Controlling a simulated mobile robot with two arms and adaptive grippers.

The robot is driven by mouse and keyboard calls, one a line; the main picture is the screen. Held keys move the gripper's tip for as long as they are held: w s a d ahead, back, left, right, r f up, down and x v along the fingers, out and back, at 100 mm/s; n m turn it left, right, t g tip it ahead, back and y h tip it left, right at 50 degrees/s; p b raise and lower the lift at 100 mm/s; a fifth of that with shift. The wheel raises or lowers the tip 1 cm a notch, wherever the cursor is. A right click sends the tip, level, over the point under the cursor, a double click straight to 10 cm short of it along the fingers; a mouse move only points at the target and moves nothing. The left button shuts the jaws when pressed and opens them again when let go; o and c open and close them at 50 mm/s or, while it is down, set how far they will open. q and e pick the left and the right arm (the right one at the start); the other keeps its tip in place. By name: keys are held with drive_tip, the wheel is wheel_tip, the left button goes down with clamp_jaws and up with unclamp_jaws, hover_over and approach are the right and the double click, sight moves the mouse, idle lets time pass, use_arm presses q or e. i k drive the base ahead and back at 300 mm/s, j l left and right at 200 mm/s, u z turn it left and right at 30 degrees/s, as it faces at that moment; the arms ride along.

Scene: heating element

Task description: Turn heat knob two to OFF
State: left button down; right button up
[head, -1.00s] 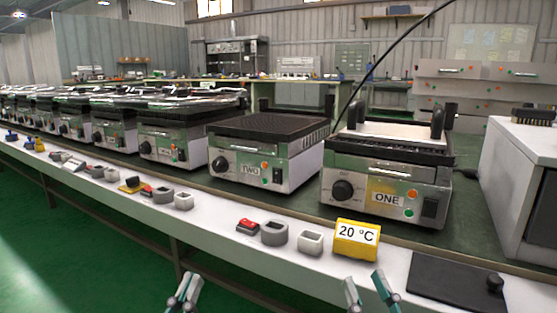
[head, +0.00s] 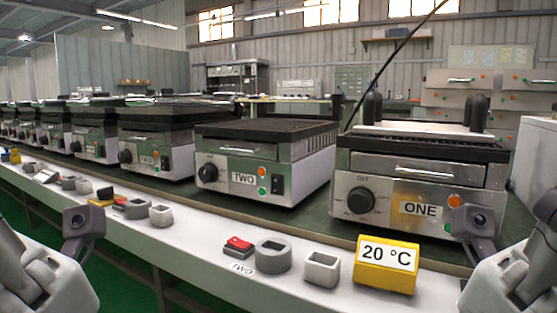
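The heater labelled TWO (head: 243,177) stands left of the heater labelled ONE (head: 420,209) on the bench. Heat knob two (head: 208,172) is a round black knob at the left of heater TWO's front face. Its pointer setting is too small to read. Nothing touches the knob. Parts of my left arm show at the lower left edge and parts of my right arm at the lower right edge, both well apart from heater TWO. The fingers of both grippers are not visible. My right arm covers the right part of heater ONE's front.
A yellow 20 °C block (head: 386,264), a white square cup (head: 322,269), a grey ring (head: 273,256) and a red switch (head: 238,246) sit on the white front ledge (head: 200,236). More heaters line the bench to the left.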

sight(208, 173)
drive_tip(key=j, duration=0.9)
drive_tip(key=i+j+u, duration=0.15)
drive_tip(key=j, duration=0.8)
